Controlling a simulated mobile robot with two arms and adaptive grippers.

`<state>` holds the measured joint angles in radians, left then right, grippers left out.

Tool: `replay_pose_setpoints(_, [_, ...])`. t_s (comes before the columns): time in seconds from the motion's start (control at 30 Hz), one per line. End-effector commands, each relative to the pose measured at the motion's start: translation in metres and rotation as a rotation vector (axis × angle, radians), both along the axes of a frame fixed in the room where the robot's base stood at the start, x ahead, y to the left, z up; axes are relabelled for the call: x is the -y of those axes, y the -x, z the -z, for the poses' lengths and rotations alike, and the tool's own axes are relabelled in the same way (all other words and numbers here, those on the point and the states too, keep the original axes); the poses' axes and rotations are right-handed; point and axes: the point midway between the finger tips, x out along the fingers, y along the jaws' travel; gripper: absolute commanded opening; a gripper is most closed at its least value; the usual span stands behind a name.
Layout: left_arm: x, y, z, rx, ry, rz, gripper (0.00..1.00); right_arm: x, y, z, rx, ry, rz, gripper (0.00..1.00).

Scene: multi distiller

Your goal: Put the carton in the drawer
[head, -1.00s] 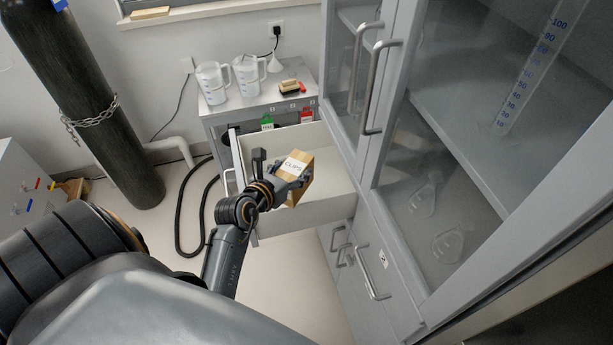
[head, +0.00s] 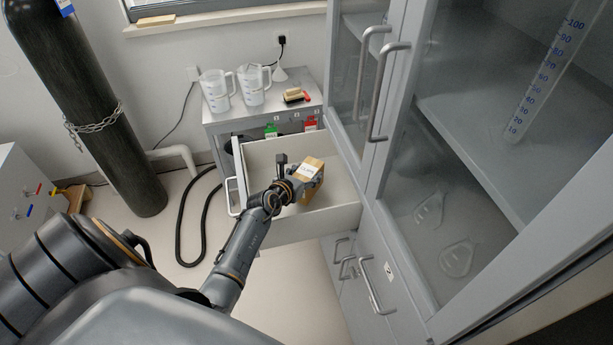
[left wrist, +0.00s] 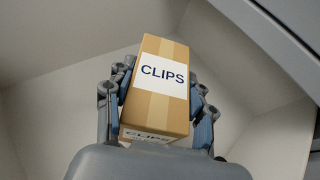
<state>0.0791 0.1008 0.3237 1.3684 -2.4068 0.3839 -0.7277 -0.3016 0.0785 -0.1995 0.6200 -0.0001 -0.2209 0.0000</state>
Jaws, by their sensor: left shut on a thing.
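The carton is a small brown box with a white label. It shows in the head view (head: 311,172) and in the left wrist view (left wrist: 160,92), where the label reads "CLIPS". My left gripper (head: 303,184) is shut on it, with fingers on both sides of the box in the left wrist view (left wrist: 160,100). The open white drawer (head: 310,222) is pulled out from the grey cabinet. The carton appears over or inside the drawer's opening; its height above the drawer floor is hard to tell. My right gripper is not in view.
Two measuring jugs (head: 217,91) stand on the side bench behind the drawer. A glass-door cabinet (head: 470,150) with metal handles rises close on the right. A dark gas cylinder (head: 110,120) stands at the left, and a black hose (head: 181,230) lies on the floor.

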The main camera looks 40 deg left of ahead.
Motion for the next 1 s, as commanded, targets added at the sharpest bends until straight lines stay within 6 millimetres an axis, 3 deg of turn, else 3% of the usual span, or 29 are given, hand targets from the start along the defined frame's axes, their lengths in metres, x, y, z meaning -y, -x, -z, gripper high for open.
replay_pose_setpoints(0.77, [0.0,0.0,0.014,0.002,0.001,-0.002,0.19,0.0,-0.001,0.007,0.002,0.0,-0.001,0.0])
replay_pose_setpoints(0.8, [0.0,0.0,0.015,0.001,0.002,-0.001,0.56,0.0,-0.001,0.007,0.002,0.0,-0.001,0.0])
replay_pose_setpoints(0.9, [0.0,0.0,0.015,0.001,0.002,-0.001,0.76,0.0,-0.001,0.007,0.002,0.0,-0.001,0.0])
replay_pose_setpoints(1.0, [0.0,0.0,0.015,0.0,0.002,-0.001,0.77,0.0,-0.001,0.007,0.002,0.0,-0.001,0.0])
